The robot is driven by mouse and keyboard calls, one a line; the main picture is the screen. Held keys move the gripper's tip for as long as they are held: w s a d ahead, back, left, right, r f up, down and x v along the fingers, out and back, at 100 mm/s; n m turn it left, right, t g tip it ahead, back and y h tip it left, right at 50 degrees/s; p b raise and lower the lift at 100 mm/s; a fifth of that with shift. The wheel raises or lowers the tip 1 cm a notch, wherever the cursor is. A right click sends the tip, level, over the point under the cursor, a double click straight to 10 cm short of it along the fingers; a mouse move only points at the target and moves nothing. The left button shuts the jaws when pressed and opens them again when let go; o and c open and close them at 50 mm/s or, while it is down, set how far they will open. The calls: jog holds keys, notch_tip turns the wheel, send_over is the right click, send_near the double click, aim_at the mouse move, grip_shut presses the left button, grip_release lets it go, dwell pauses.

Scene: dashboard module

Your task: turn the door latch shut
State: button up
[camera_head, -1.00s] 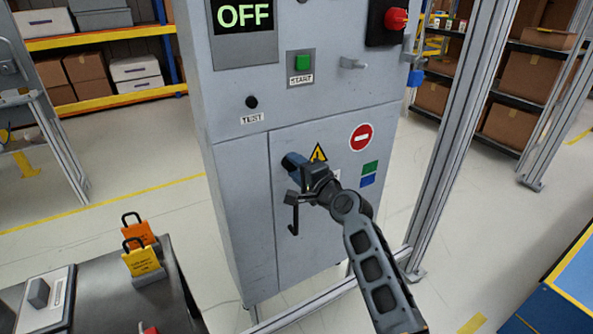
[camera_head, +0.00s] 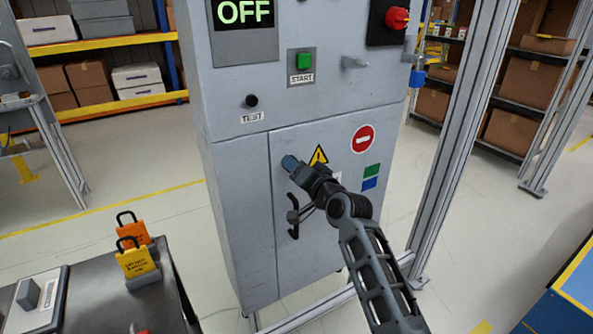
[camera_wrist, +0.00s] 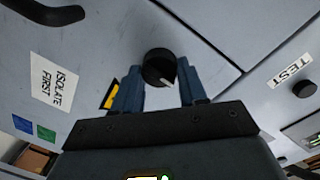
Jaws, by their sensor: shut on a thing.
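The door latch, a round black knob (camera_wrist: 157,64) with a white pointer mark, sits on the grey cabinet door in the wrist view. My gripper's blue fingers (camera_wrist: 160,78) stand on either side of the knob and are shut on it. The pointer mark slants down to the right in that view. In the head view my gripper (camera_head: 290,163) is at the upper left of the cabinet door (camera_head: 330,135) and hides the knob. The door lies flush with the cabinet front.
A dark door handle (camera_head: 294,230) is just below my gripper. The warning triangle (camera_head: 318,156) and red no-entry sign (camera_head: 363,139) are to its right. The TEST button (camera_head: 252,101) is above left. A metal frame post (camera_head: 452,150) stands to the right of the cabinet.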

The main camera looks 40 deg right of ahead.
jog(key=shift+f, duration=0.1)
dwell(0.5)
jog(key=o, duration=1)
jog(key=shift+o, duration=0.2)
jog(key=v, duration=0.7)
jog(key=shift+s+a, duration=0.15)
jog(key=shift+s, duration=0.25)
